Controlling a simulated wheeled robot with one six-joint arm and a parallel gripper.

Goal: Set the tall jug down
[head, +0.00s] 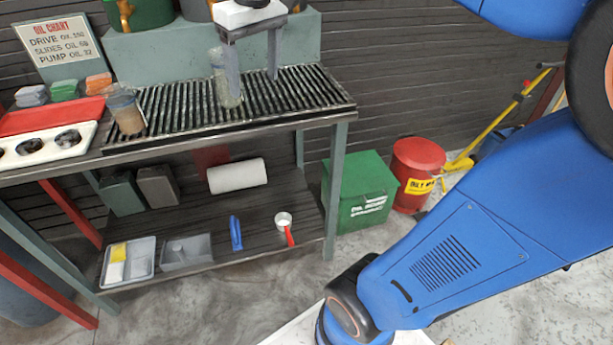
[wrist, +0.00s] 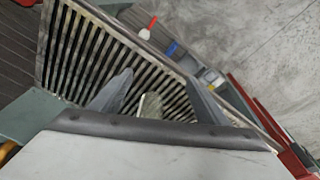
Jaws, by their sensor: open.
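The tall jug (head: 220,72) is a clear, narrow vessel standing upright on the slatted grate (head: 300,92) of the bench. My gripper (head: 254,88) reaches down over the grate with its two grey fingers apart. In the head view the jug overlaps the left finger, and the space between the fingers shows no jug. In the wrist view a pale piece of the jug (wrist: 150,106) shows between the open fingers (wrist: 158,88), low by the palm. I cannot tell whether a finger touches it.
A shorter jug with dark contents (head: 126,112) stands at the grate's left end. Left are a red tray (head: 50,117) and a white holed rack (head: 45,147). Drums (head: 138,12) stand behind. The grate is clear right of my gripper.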

